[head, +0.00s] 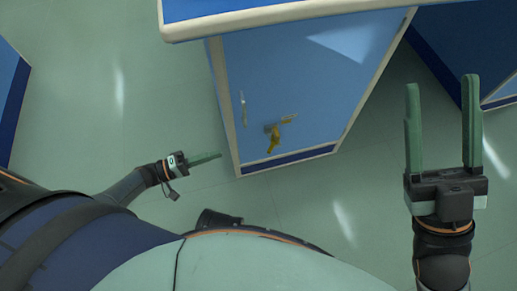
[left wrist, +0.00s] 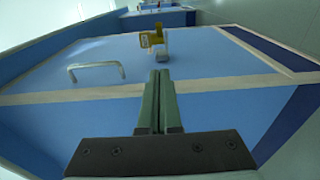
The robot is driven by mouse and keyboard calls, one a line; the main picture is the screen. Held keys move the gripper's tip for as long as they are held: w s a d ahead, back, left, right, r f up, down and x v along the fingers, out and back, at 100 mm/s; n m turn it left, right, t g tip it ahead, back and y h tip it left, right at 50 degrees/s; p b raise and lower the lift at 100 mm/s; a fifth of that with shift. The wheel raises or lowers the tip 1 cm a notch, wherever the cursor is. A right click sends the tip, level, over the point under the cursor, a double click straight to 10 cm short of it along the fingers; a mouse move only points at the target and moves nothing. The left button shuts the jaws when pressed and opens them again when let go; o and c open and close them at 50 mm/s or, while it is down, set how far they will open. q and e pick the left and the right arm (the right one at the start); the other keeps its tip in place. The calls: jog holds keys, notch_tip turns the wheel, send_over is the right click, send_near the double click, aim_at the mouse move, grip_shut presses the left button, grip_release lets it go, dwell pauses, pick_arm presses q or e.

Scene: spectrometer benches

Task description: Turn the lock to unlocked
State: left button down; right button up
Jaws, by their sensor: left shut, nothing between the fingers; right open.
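A lock (head: 273,138) with a yellow part and a grey metal part sits low on the blue cabinet door (head: 300,70). The yellow part hangs downward at a slight tilt in the head view. The lock also shows in the left wrist view (left wrist: 152,40), beyond my fingertips. My left gripper (head: 219,155) is shut and empty, left of the door's lower edge and apart from the lock. Its closed green fingers show in the left wrist view (left wrist: 160,73). My right gripper (head: 441,82) is open and empty, right of the cabinet. I cannot read any lock marking.
A metal handle (head: 243,108) is on the door, left of the lock; it also shows in the left wrist view (left wrist: 97,71). The bench top (head: 260,17) overhangs the cabinet. Another blue cabinet (head: 460,45) stands at the right. The floor left of the door is clear.

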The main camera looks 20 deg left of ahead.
pick_arm(q)
jog(key=shift+d, duration=0.1)
jog(key=b, duration=0.2)
send_near(271, 142)
jog(key=w, duration=0.3)
jog(key=d, duration=0.3)
jog(key=shift+s+d+r, duration=0.15)
jog(key=shift+s+d, duration=0.05)
jog(key=shift+s, duration=0.1)
jog(key=shift+d, duration=0.6)
jog(key=shift+s+d+n+t+y+p, duration=0.25)
jog(key=shift+n+t+y+p, duration=0.25)
jog(key=shift+t+p, duration=0.15)
